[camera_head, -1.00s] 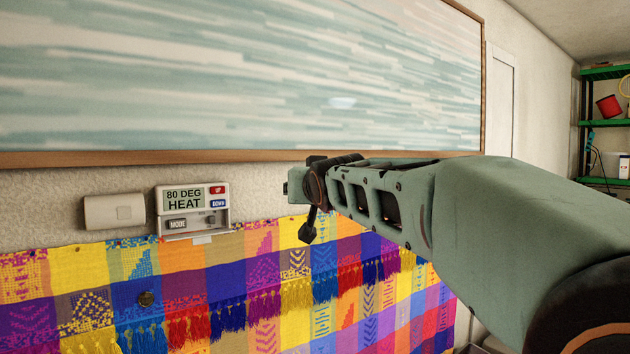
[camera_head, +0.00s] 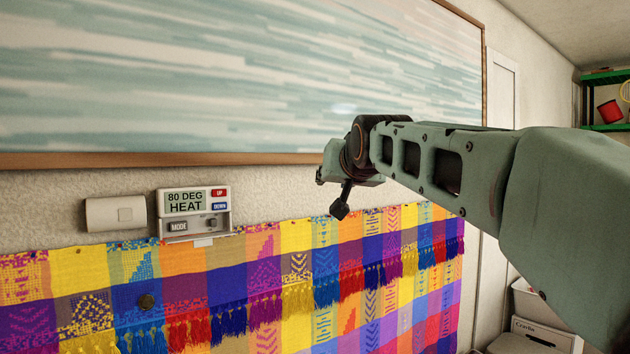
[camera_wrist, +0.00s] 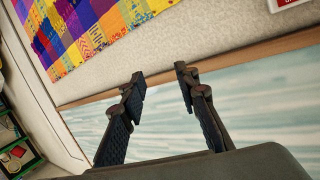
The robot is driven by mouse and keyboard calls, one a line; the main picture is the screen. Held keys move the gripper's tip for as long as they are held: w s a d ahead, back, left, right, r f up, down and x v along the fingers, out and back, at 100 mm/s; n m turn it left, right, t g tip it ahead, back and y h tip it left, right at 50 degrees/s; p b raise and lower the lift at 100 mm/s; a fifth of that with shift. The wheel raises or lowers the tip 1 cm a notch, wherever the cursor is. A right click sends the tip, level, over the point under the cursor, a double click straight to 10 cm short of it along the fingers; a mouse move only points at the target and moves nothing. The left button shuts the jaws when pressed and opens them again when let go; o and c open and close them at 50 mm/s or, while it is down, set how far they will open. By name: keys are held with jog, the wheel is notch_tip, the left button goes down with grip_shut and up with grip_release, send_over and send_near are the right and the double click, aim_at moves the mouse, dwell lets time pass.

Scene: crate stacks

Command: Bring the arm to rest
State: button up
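My gripper (camera_wrist: 160,80) shows in the wrist view with its two dark fingers apart and nothing between them. Beyond the fingers are the wall and a framed picture. In the head view my green-grey arm reaches in from the right. The gripper end (camera_head: 342,200) is small and partly hidden behind the wrist there, in front of the wall below the picture frame. It looks apart from the wall, though the exact distance cannot be told.
A large framed picture (camera_head: 240,75) hangs on the wall. Below it are a thermostat (camera_head: 193,213), a white switch box (camera_head: 115,214) and a colourful fringed cloth (camera_head: 230,285). Green shelves (camera_head: 606,127) stand at the far right, with a white crate (camera_head: 545,335) low at the right.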

jog(key=s+d+f+g+p, duration=0.2)
jog(key=s+f+g+p, duration=0.1)
jog(key=s+f, duration=0.6)
jog(key=s+d+f+g+h+p, duration=0.1)
jog(key=s+d+f+g+p, duration=0.1)
jog(key=s+f, duration=0.6)
jog(key=s+d+f+g+p, duration=0.1)
jog(key=s+f+g+p, duration=0.3)
jog(key=s+f, duration=0.5)
jog(key=s+p, duration=0.1)
jog(key=s, duration=0.9)
jog(key=shift+d+f+g+h, duration=0.3)
jog(key=shift+d+f, duration=0.05)
jog(key=shift+d, duration=0.05)
